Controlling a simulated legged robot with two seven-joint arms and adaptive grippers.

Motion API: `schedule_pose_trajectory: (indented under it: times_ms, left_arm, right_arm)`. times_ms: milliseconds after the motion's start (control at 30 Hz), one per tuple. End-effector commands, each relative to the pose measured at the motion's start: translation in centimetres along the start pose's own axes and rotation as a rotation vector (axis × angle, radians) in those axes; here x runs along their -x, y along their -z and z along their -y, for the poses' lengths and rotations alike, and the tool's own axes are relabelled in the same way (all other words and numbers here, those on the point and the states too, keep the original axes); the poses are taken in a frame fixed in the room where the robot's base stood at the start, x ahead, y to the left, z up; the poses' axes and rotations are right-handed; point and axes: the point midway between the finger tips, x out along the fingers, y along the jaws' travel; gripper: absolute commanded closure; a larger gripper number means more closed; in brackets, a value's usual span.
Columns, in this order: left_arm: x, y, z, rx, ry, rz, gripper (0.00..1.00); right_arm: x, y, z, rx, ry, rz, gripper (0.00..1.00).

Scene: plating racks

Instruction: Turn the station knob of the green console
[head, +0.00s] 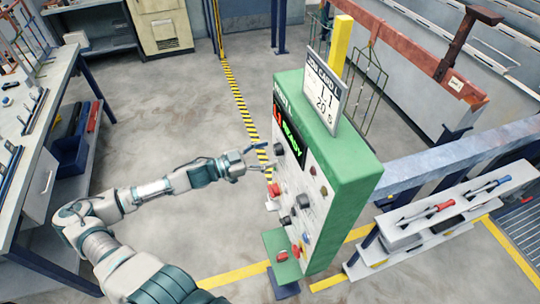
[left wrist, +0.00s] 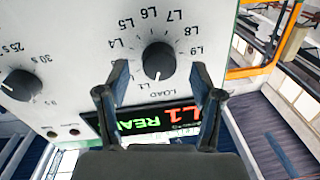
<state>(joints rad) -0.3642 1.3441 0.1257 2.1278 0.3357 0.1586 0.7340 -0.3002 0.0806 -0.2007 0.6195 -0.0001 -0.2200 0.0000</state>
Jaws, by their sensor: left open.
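The green console (head: 352,178) stands right of centre in the head view, with knobs and buttons on its pale front panel. My left gripper (head: 266,158) is at the upper part of this panel. In the left wrist view, a black round knob (left wrist: 158,60) sits on a dial marked L1 to L9 and LOAD. The open, empty left gripper (left wrist: 160,74) has one finger on each side of this knob in the picture, with gaps between. I cannot tell how far the fingertips are from the panel. The display (left wrist: 150,119) reads L1 and part of READY.
A second black knob (left wrist: 20,85), with marks in seconds, is on the same panel. A sign (head: 323,92) stands on the console top. A tool shelf (head: 445,215) is at right, a workbench (head: 52,80) at left. Open floor (head: 165,110) lies between bench and console.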

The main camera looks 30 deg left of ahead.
Motion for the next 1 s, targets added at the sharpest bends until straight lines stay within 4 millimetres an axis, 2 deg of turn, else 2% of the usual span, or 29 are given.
schedule_pose_trajectory:
  times_ms: [300, 667, 767, 900, 933, 1000]
  left_arm:
    - [-1.4, 0.0, 0.1, -0.004, 0.001, 0.001, 0.34]
    - [-1.6, 0.0, 0.0, -0.003, 0.0, 0.003, 0.34]
    - [-1.6, 0.0, 0.0, -0.003, 0.0, 0.002, 0.54]
    - [-1.6, 0.0, 0.0, -0.004, 0.0, 0.002, 0.89]
    - [-1.6, 0.0, 0.0, -0.004, 0.0, 0.002, 0.94]
    - [-1.6, 0.1, 0.0, -0.004, 0.001, 0.002, 0.94]
  right_arm:
    - [-0.7, -0.1, 0.0, -0.001, 0.0, 0.0, 0.6]
    - [-0.7, -0.1, 0.0, -0.001, -0.001, 0.0, 0.6]
    - [-0.7, 0.0, 0.0, -0.001, -0.001, 0.0, 0.6]
    - [-0.7, 0.0, 0.0, -0.001, -0.001, 0.0, 0.6]
    - [-0.7, 0.0, 0.0, -0.001, -0.001, 0.0, 0.6]
    - [-0.7, 0.0, 0.0, -0.001, 0.0, -0.001, 0.6]
